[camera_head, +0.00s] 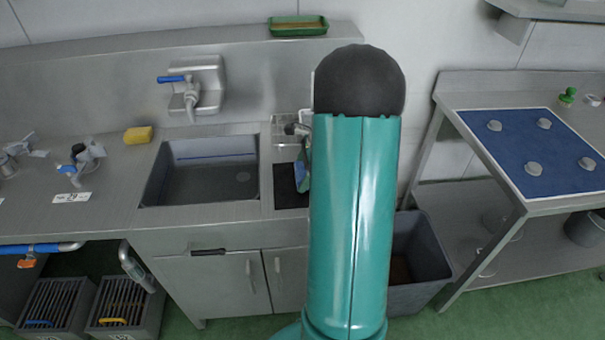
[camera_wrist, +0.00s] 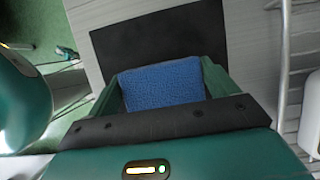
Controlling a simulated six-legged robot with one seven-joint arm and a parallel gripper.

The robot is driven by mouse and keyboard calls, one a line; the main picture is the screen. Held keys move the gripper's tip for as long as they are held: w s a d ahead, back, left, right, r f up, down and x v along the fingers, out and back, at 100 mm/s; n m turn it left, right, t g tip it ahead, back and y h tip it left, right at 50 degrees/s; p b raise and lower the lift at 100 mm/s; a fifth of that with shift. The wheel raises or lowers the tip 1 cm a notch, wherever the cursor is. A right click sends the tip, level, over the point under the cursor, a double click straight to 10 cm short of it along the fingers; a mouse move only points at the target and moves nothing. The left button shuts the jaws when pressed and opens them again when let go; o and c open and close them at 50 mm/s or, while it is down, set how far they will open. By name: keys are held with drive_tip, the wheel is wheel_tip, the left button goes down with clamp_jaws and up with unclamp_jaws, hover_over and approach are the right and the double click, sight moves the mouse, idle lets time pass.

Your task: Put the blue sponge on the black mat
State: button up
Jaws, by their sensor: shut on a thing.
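The blue sponge (camera_wrist: 162,84) is between the two green fingers of my gripper (camera_wrist: 161,86) in the wrist view, and the gripper is shut on it. The black mat (camera_wrist: 160,43) lies behind and beneath the sponge in that view, so part of it is hidden. In the head view the mat (camera_head: 290,187) is on the steel counter to the right of the sink, mostly covered by my arm. A small blue-green bit of my gripper and sponge shows at the arm's left edge over the mat. I cannot tell whether the sponge touches the mat.
A sink (camera_head: 203,180) is left of the mat, with a yellow sponge (camera_head: 138,135) on the counter beyond it. A clear container (camera_head: 285,130) stands behind the mat. A grey bin (camera_head: 418,255) is below right. A table with a blue panel (camera_head: 535,130) stands at the right.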

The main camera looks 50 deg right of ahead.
drive_tip(key=shift+f, duration=0.45)
drive_tip(key=shift+f, duration=0.15)
drive_tip(key=o, duration=0.8)
